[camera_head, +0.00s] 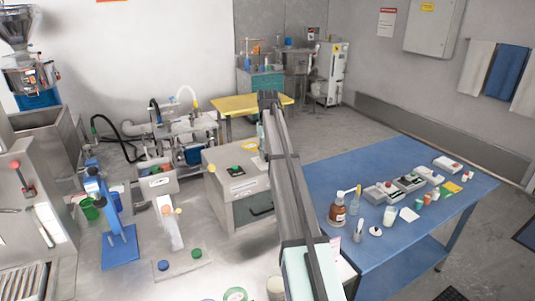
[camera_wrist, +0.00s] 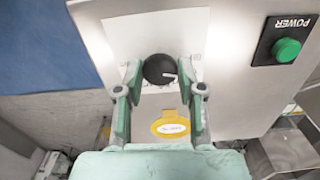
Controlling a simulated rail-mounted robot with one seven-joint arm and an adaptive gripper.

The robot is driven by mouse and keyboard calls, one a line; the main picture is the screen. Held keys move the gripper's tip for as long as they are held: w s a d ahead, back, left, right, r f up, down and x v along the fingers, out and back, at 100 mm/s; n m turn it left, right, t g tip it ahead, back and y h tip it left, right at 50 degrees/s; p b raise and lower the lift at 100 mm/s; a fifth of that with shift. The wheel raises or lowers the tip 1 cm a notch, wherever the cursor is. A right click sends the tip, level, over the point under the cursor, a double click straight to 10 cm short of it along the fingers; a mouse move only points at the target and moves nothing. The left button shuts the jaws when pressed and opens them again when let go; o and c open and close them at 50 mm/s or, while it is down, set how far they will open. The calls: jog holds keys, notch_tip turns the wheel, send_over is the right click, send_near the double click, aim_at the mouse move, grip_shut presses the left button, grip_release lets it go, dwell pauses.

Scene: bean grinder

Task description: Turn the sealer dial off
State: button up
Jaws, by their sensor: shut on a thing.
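In the wrist view the black round dial (camera_wrist: 160,69) sits on a pale metal panel (camera_wrist: 228,68). A short white mark on the dial points to the right in the picture. My gripper (camera_wrist: 160,78) has its two green-and-grey fingers on either side of the dial and is shut on it. Lettering around the dial is too faint to read. A yellow oval label (camera_wrist: 170,127) lies below the dial between the fingers. In the head view my arm crosses the middle, and the dial and fingertips cannot be made out there.
A green POWER button (camera_wrist: 287,49) on a black plate is right of the dial. In the head view a grey box (camera_head: 221,182) with a green button stands left of my arm. A blue table (camera_head: 350,252) with bottles and small devices is at right.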

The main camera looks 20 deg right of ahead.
jog(key=shift+f+n, duration=0.1)
jog(key=shift+n, duration=1.5)
jog(key=o, duration=1.1)
jog(key=shift+o, duration=0.2)
notch_tip(320, 180, up, 12)
